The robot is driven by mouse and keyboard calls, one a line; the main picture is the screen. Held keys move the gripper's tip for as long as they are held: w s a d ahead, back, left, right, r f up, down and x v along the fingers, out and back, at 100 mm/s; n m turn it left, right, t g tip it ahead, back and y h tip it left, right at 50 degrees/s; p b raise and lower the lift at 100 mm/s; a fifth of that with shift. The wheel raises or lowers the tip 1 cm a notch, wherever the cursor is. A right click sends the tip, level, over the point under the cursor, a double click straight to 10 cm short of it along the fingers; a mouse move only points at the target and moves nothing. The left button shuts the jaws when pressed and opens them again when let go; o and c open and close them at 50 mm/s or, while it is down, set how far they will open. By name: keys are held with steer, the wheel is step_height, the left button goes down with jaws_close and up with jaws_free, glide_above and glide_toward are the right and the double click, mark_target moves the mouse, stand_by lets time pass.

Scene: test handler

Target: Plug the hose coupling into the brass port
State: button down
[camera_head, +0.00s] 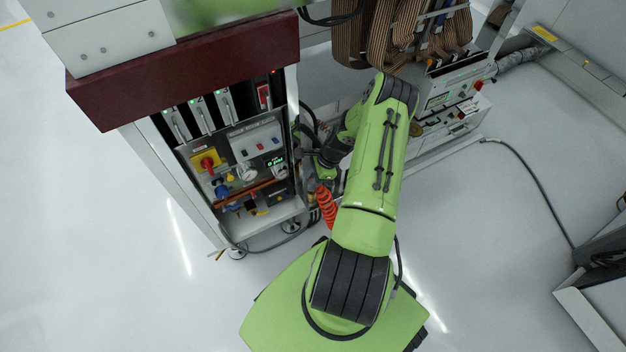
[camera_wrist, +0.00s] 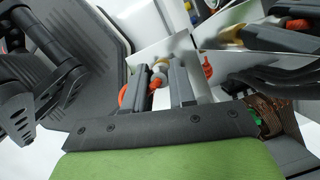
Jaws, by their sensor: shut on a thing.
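My gripper (camera_wrist: 164,78) is shut on the hose coupling (camera_wrist: 160,67), a small pale, brass-toned piece between the fingertips in the wrist view. Orange hose (camera_wrist: 125,95) shows beside the left finger. In the head view the orange coiled hose (camera_head: 326,205) hangs beside my arm, right of the cabinet; the coupling is too small or hidden to make out there. A shiny panel (camera_wrist: 212,42) ahead of the fingers shows what looks like a reflection of dark fingers, brass and orange. I cannot make out the brass port for certain, nor whether the coupling touches it.
The test cabinet (camera_head: 235,150), with switches, gauges and a red-and-yellow knob (camera_head: 207,163), stands left of my arm. A machine with brown ribbed cables (camera_head: 390,35) stands behind. A grey cable (camera_head: 540,180) lies on the right floor. The floor left of the cabinet is clear.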

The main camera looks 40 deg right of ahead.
steer(key=shift+f+b, duration=0.9)
steer(key=shift+f, duration=0.35)
steer(key=c, duration=0.8)
jaws_free()
steer(key=shift+c, duration=0.2)
steer(key=p+v, duration=0.5)
steer(key=v, duration=1)
steer(key=shift+r, duration=0.35)
steer(key=shift+s+d, duration=0.1)
steer(key=shift+s, duration=0.05)
